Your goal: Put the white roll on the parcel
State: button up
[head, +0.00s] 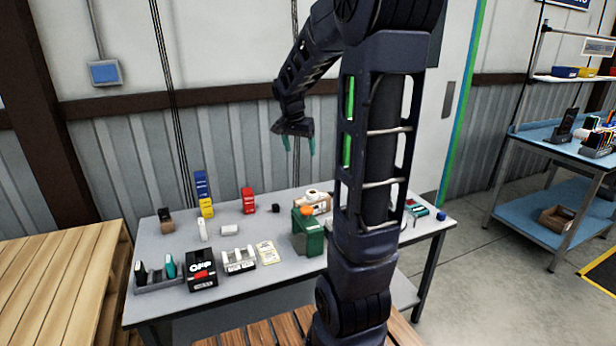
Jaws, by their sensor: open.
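A white roll (312,194) shows near the back of the grey table, right of its middle. It appears at the upper left of a brown carton, which looks like the parcel (325,202). I cannot tell whether the roll rests on the parcel or stands behind it. A green box with an orange top partly hides the parcel's front. My gripper (299,146) hangs in the air above the back of the table, over the roll and parcel in the picture. Its two teal fingers point down, apart, with nothing between them.
The green box (308,238) stands in front of the parcel. Black box (201,271), white-and-black tray (239,263), grey rack (158,285) and blue-and-yellow stack (203,193) crowd the left of the table (285,272). My arm hides part of the right side.

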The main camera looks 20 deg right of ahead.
jog(key=s+a+r+n+t+y, duration=0.1)
jog(key=s+a+n, duration=0.2)
jog(key=s, duration=0.9)
jog(key=s+a+n+t+y, duration=0.1)
jog(key=s+a+n, duration=0.3)
jog(key=s, duration=0.9)
jog(key=shift+a+r+n+y, duration=0.2)
jog(key=shift+r+n+y, duration=0.15)
jog(key=shift+n, duration=0.85)
